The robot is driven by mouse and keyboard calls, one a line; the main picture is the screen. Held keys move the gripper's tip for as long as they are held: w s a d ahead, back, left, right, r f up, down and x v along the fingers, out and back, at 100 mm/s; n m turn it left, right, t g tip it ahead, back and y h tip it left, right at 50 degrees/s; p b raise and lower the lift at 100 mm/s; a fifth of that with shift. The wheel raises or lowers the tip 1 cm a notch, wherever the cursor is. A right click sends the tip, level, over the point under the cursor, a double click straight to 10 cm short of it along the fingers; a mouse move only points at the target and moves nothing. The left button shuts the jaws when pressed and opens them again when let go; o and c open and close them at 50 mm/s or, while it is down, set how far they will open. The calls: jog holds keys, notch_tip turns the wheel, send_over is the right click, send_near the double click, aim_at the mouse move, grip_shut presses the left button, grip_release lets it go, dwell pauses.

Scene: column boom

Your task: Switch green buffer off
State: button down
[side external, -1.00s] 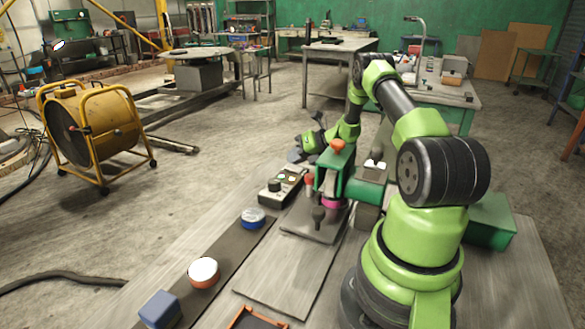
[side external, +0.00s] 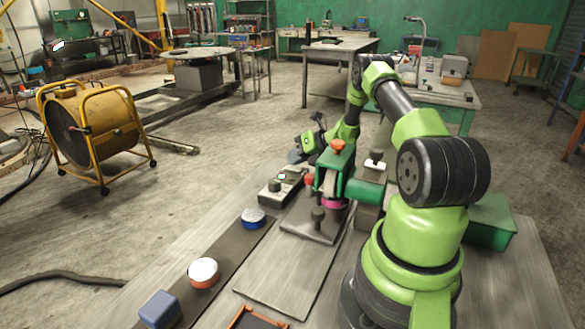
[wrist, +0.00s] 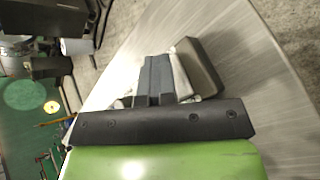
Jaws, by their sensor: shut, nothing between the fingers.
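The green buffer (side external: 338,168) stands on the bench in front of my arm, with an orange knob on top, a red knob at its left and a magenta wheel low down.
A grey post with a black and white top (side external: 375,158) stands right of the buffer. A blue-sided round button (side external: 253,218), an orange-sided one (side external: 203,272) and a blue block (side external: 160,309) line the dark strip at front left.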

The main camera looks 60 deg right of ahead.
aim_at(298, 167)
jog(key=shift+s, duration=0.1)
jog(key=shift+s+r, duration=0.1)
jog(key=shift+r, duration=0.35)
jog(key=shift+s+r, duration=0.15)
jog(key=shift+r, duration=1.1)
jog(key=shift+s+r, duration=0.15)
jog(key=shift+r, duration=1.1)
